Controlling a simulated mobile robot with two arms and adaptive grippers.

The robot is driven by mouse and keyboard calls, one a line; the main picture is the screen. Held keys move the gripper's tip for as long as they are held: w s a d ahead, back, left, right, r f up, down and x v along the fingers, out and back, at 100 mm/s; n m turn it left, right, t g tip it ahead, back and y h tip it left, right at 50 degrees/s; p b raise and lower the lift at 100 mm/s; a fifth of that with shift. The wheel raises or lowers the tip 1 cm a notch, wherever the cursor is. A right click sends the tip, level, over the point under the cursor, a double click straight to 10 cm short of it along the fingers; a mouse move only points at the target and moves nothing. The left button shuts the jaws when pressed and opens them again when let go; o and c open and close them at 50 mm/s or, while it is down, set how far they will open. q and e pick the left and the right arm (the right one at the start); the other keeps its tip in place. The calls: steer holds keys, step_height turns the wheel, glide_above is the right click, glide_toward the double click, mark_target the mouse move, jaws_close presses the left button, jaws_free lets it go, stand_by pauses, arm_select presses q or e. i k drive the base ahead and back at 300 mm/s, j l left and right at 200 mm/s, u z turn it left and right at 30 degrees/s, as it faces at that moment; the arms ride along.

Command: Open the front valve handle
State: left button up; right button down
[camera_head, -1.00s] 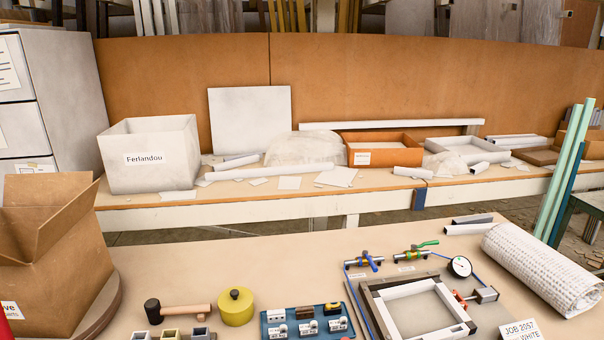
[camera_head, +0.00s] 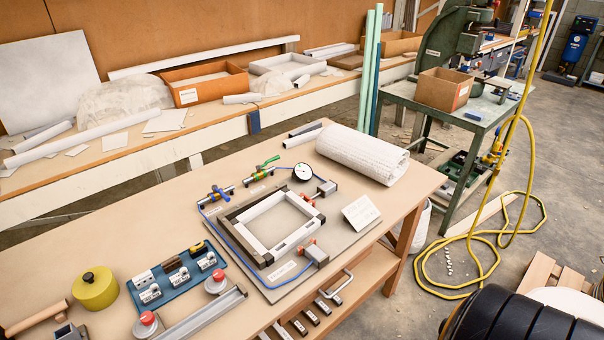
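Two small valves sit at the back left edge of a frame fixture on the near table. One valve has a blue handle (camera_head: 221,192). The other, further right, has a green handle (camera_head: 267,162). Both have brass-coloured bodies on dark pipe pieces. Small labels lie by them, but I cannot read which one is marked front. Blue tubing (camera_head: 231,241) runs around the fixture from the valves. A round white gauge (camera_head: 302,172) stands right of the green handle.
The fixture holds a white frame (camera_head: 281,220). A blue tray (camera_head: 174,279) of switches, a yellow pot (camera_head: 95,288) and red knobs lie in front left. A white roll (camera_head: 362,154) lies at the back right. A yellow hose (camera_head: 481,237) coils on the floor.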

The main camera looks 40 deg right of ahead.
mark_target(214, 187)
steer(key=l, duration=0.65)
steer(key=i+l, duration=0.15)
steer(key=l, duration=0.5)
